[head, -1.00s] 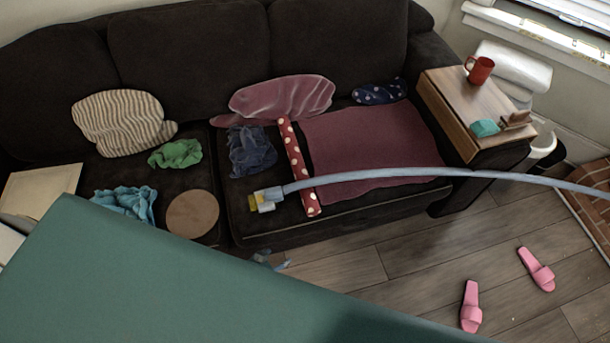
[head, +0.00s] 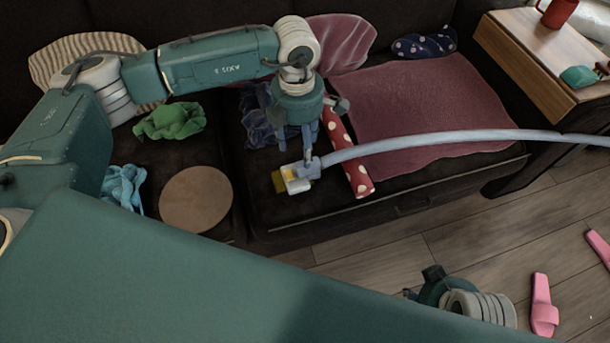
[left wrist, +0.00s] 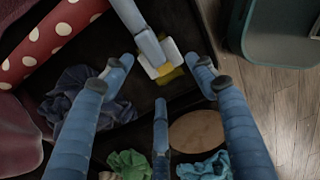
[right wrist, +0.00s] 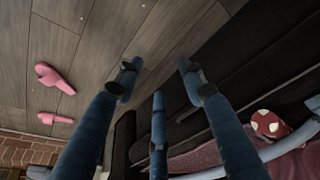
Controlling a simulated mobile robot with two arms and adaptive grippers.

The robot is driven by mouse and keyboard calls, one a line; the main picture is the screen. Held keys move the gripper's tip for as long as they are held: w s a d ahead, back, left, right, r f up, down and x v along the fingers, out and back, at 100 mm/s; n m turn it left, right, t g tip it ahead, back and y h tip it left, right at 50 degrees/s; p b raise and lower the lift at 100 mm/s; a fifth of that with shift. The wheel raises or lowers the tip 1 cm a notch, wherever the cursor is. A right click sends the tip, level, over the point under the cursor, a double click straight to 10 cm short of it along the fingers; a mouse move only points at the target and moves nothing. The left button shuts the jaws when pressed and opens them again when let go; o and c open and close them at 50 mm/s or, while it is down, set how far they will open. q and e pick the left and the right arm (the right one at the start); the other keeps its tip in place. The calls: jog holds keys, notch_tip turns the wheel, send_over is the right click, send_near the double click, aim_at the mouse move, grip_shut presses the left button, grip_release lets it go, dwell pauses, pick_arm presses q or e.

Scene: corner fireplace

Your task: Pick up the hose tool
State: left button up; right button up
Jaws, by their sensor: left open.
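The hose tool (head: 298,176) has a white and yellow head on a long grey-blue hose (head: 440,142). Its head lies over the dark sofa seat, left of a red polka-dot roll. My left gripper (head: 300,150) is open, pointing down over the tool's head. In the left wrist view the head (left wrist: 158,62) shows between the spread fingers of the left gripper (left wrist: 162,72); I cannot tell whether they touch it. My right gripper (right wrist: 158,82) has its fingers apart with nothing between them, and only part of its arm shows low in the head view.
A red dotted roll (head: 347,155) and maroon blanket (head: 440,110) lie beside the tool. A green cloth (head: 170,121), blue cloth (head: 122,188) and round brown board (head: 196,199) are left. Pink slippers (head: 543,305) lie on the floor. A wooden armrest tray (head: 530,55) stands right.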

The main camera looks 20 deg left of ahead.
aim_at(298, 162)
pick_arm(q)
jog(key=f, duration=0.2)
jog(key=a+f, duration=0.1)
jog(key=f, duration=0.2)
jog(key=shift+w+f+b, duration=0.1)
jog(key=shift+w+b, duration=0.05)
jog(key=shift+b, duration=0.2)
jog(key=shift+w+a+f+b, duration=0.1)
jog(key=shift+f+b, duration=0.2)
jog(key=shift+f, duration=1.05)
jog(key=shift+w+a+f+b, duration=0.1)
jog(key=shift+f+b, duration=0.15)
jog(key=shift+f, duration=1.1)
jog(key=shift+r, duration=0.1)
grip_shut()
pick_arm(e)
jog(key=shift+v, duration=1.1)
